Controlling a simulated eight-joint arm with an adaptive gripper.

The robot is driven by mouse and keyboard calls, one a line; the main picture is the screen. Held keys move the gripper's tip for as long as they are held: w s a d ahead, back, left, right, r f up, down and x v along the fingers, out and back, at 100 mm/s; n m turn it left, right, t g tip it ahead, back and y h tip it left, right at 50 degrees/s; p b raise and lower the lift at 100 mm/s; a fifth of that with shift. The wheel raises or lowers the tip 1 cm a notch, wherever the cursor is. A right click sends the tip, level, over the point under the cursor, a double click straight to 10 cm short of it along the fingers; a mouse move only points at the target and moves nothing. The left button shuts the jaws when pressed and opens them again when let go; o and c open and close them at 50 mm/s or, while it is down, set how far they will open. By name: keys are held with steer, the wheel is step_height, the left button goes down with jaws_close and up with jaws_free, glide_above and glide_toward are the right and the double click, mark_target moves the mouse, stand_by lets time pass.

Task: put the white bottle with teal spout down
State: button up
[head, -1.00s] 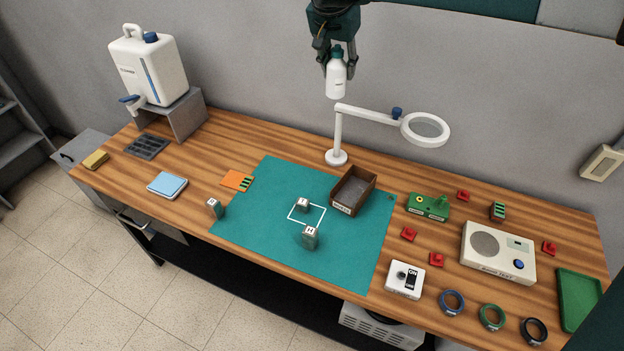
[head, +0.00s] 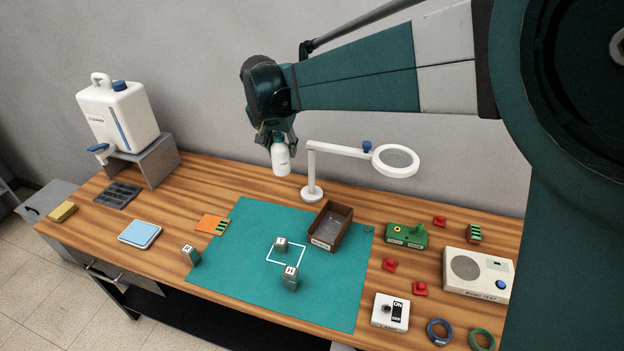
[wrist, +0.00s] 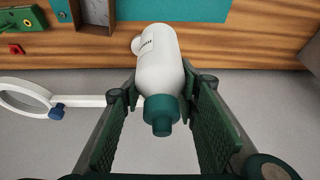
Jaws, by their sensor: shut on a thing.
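The white bottle with teal spout (head: 281,160) hangs upright from my gripper (head: 277,138) in the head view, near the back of the bench, left of the lamp post. In the wrist view the bottle (wrist: 160,70) lies between the two green finger pads of my gripper (wrist: 160,120), with its teal cap toward the camera. The fingers are shut on it. The bottle appears above the wooden bench top (head: 215,185); the exact gap to the surface is hard to tell. In the head view the teal spout is mostly hidden by the fingers.
The white magnifier lamp (head: 312,170) stands just right of the bottle. A brown open box (head: 345,232) sits on the teal mat (head: 235,265) in front. A large white jug (head: 118,118) stands on a grey stand at left. Bare wood shows behind the mat.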

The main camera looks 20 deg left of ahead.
step_height(320, 180, down, 14)
steer(key=shift+r, duration=0.15)
stand_by(0.3)
step_height(320, 180, down, 6)
stand_by(0.5)
steer(key=shift+f, duration=0.25)
steer(key=shift+f+b, duration=0.4)
steer(key=shift+f, duration=1.35)
steer(key=shift+f, duration=0.15)
steer(key=o, duration=1)
steer(key=shift+r, duration=0.2)
